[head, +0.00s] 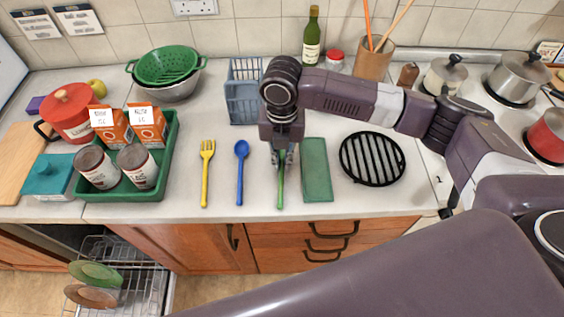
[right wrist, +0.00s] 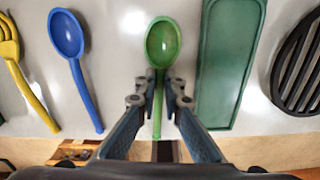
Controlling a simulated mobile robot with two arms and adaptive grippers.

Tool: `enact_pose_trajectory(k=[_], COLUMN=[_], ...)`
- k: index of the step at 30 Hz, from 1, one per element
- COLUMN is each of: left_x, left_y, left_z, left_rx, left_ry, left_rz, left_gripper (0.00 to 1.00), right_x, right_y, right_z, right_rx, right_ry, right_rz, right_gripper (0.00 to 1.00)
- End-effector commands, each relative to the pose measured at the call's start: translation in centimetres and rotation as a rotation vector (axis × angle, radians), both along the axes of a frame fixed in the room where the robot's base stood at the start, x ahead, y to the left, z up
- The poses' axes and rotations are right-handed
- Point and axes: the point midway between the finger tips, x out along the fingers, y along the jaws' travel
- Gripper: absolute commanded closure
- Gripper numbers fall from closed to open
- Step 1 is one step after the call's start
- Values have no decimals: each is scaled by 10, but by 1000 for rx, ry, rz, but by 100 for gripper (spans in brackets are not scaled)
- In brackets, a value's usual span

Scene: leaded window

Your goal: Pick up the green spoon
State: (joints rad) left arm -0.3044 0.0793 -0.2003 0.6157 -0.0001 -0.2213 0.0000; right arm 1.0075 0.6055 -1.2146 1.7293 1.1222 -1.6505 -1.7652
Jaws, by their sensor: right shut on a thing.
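The green spoon (right wrist: 162,45) lies on the pale counter, its bowl pointing away from the front edge. In the head view its bowl is hidden by my right gripper and only the handle (head: 281,191) shows. My right gripper (right wrist: 160,80) comes down from above and is shut on the spoon's handle just below the bowl; it also shows in the head view (head: 282,160). I cannot tell whether the spoon touches the counter. My left gripper is not in view.
A blue spoon (head: 240,170) and a yellow fork (head: 206,172) lie to the left. A flat green tray (head: 316,170) lies close on the right, then a black round trivet (head: 372,158). A grey-blue rack (head: 241,97) stands behind.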

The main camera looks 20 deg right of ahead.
Motion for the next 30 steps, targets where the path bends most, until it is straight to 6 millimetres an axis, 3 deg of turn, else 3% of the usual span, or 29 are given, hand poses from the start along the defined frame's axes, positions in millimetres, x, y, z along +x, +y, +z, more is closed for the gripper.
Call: enact_pose_trajectory(k=[8,22,25,30], left_x=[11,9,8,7], left_y=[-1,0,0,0], left_z=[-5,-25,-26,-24], left_rx=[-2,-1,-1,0], left_ry=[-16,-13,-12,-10], left_rz=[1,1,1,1], left_gripper=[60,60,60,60], right_x=[1,2,1,1], right_y=[0,1,0,0], right_z=[26,155,176,194], right_rx=[1,1,0,-1], right_ry=[-5,-6,-4,-2], right_rz=[0,0,-1,-1], right_gripper=[100,100,100,100])
